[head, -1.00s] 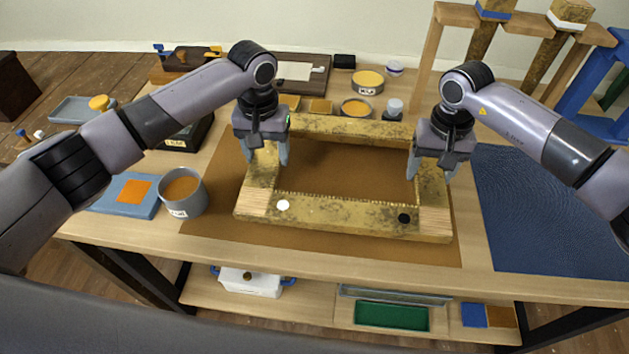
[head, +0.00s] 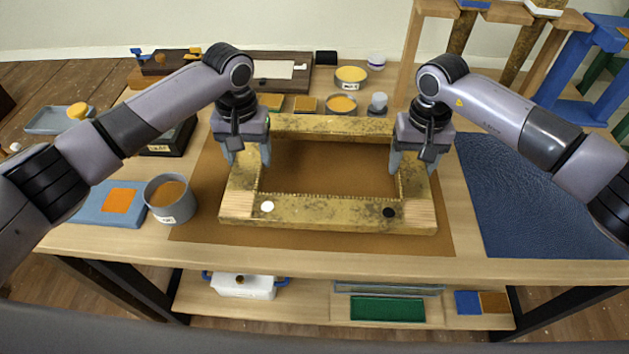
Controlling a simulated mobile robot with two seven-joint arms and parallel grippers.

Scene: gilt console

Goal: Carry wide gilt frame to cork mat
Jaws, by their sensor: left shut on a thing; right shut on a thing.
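The wide gilt frame (head: 330,214) is a mottled gold rectangle with pale wood patches at its near corners, a white dot and a black dot. It appears level over the brown cork mat (head: 300,242), inside the mat's outline; I cannot tell whether it touches the mat. My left gripper (head: 243,160) is shut on the frame's left side. My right gripper (head: 413,165) is shut on its right side. The fingertips are partly hidden against the frame. Cork shows through the frame's opening.
A grey cup (head: 170,204) and a blue pad (head: 88,207) stand left of the mat. A dark blue mat (head: 530,200) lies to the right. Several tins and jars, such as one open tin (head: 351,76), stand behind. A wooden rack (head: 412,50) rises at back right.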

